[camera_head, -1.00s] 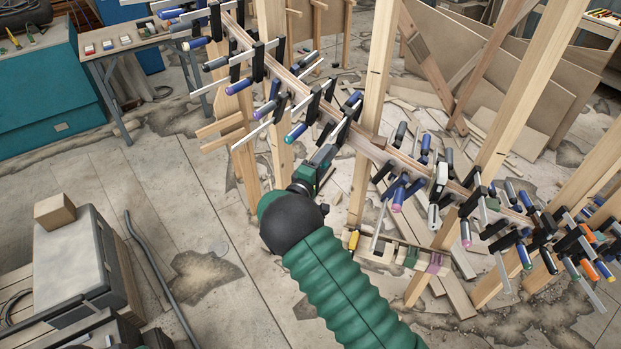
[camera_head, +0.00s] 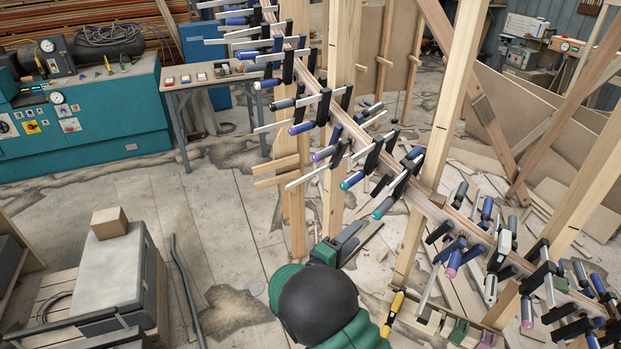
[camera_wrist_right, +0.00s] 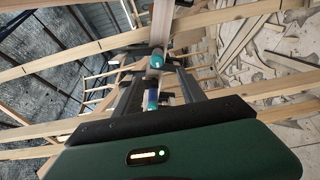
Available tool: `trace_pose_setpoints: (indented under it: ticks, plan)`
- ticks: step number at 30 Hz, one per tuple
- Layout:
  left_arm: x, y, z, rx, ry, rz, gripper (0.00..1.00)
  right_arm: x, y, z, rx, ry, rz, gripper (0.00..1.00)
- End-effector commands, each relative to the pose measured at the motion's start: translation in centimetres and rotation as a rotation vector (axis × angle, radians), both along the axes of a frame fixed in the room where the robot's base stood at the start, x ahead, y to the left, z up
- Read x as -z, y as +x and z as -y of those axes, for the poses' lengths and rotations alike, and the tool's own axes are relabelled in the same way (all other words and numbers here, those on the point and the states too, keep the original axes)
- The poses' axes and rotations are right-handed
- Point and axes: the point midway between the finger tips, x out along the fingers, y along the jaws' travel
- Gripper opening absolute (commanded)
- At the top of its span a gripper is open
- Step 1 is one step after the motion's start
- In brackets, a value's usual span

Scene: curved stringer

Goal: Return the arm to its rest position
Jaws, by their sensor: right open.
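My right gripper (camera_head: 352,242) is in the lower middle of the head view, below the curved wooden stringer (camera_head: 335,128), with my green sleeve and black wrist behind it. In the right wrist view its two dark fingers (camera_wrist_right: 155,62) stand apart. A teal-ended clamp handle (camera_wrist_right: 157,60) and a blue one (camera_wrist_right: 152,98) show in the gap between them; no finger is seen closed on either. Several clamps line the stringer, among them one with a teal handle (camera_head: 384,207) above the gripper. My left gripper is not in view.
Upright wooden posts (camera_head: 414,245) support the stringer close to the right of my arm. A yellow-handled tool (camera_head: 393,311) is beside my sleeve. A grey case (camera_head: 110,272) with a wooden block (camera_head: 110,222) stands at left. Open floor (camera_head: 215,215) lies between.

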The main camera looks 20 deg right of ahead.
Motion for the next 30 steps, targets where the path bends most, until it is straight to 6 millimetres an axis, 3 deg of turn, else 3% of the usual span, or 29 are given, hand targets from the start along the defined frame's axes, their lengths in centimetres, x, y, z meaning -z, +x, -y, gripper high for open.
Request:
trace_pose_setpoints:
  ticks: [2,5,7,9,11,14,15,18,21,24,30]
  plan:
    - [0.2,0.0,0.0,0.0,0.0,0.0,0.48,0.2,0.3,0.0,-0.021,0.031,0.012,0.48]
    - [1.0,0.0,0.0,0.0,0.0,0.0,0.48,1.4,1.8,-0.5,-0.133,0.214,0.076,0.48]
    - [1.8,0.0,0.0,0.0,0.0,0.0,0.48,2.9,2.7,-1.8,-0.25,0.459,0.125,0.48]
    - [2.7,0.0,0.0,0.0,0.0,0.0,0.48,4.8,2.0,-4.2,-0.339,0.767,0.138,0.48]
    - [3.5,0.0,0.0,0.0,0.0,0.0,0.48,6.7,-0.4,-6.7,-0.356,1.028,0.099,0.48]
    - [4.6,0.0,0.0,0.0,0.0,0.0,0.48,9.7,-7.9,-9.6,-0.239,1.375,-0.038,0.48]
    - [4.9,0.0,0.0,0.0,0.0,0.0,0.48,10.7,-11.2,-10.0,-0.158,1.458,-0.096,0.48]
    - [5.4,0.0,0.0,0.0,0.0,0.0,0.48,12.4,-18.3,-9.8,0.047,1.549,-0.2,0.48]
    - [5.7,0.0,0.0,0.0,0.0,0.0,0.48,13.2,-22.7,-8.9,0.196,1.559,-0.25,0.48]
    - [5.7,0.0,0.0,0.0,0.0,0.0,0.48,13.4,-24.6,-8.4,0.263,1.554,-0.265,0.48]
    - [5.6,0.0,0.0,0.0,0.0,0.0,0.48,13.4,-24.8,-8.3,0.274,1.553,-0.267,0.48]
